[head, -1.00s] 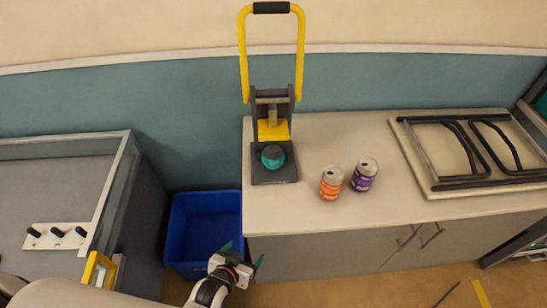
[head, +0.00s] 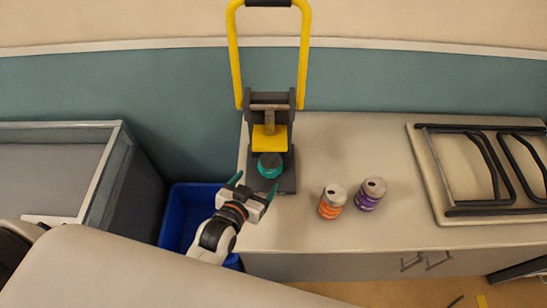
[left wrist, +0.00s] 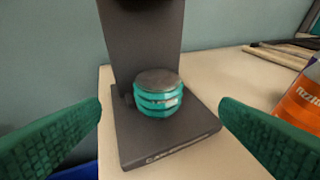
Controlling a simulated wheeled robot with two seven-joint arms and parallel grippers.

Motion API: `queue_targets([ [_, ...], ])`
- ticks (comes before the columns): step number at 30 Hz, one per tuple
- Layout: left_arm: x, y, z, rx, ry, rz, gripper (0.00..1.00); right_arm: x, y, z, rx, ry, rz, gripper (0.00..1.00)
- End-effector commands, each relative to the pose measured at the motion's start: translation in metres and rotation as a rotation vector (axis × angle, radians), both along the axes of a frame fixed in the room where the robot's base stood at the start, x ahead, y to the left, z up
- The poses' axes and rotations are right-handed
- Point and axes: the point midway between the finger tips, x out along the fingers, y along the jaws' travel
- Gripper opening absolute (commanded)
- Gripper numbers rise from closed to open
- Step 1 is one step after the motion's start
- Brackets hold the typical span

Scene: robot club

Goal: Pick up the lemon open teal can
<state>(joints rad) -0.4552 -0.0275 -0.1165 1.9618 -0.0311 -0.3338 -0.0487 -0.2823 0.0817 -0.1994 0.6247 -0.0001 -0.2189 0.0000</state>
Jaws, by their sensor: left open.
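A flattened teal can (head: 270,165) sits on the dark base of the can crusher (head: 270,128), under its yellow block. In the left wrist view the teal can (left wrist: 157,92) looks squashed, with ridged sides and a dark grey top. My left gripper (head: 254,191) is open and empty, just in front of the crusher base. In the left wrist view its green fingers (left wrist: 160,135) stand apart on either side of the can, short of it. My right gripper is not in view.
An orange can (head: 332,202) and a purple can (head: 371,193) stand on the counter (head: 340,140) right of the crusher. A black-barred frame (head: 480,165) lies farther right. A blue bin (head: 185,215) is on the floor, left of the counter. The crusher's yellow handle (head: 233,55) is raised.

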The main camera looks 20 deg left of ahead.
Motion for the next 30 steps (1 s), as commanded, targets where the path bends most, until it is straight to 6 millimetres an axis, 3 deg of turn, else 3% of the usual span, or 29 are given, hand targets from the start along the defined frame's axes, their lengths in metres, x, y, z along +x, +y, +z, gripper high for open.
queue_targets([
  [7,0.038,-0.004,-0.014,-0.001,0.0,0.0,0.85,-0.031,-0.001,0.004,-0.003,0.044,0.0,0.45],
  [13,0.051,-0.005,-0.018,-0.001,-0.001,0.0,0.85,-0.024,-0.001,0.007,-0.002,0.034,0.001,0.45],
  [21,0.088,-0.007,-0.029,-0.001,-0.001,0.0,0.85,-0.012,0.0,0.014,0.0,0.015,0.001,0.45],
  [30,0.094,-0.008,-0.033,-0.001,0.0,0.0,0.85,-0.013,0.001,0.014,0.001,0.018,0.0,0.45],
])
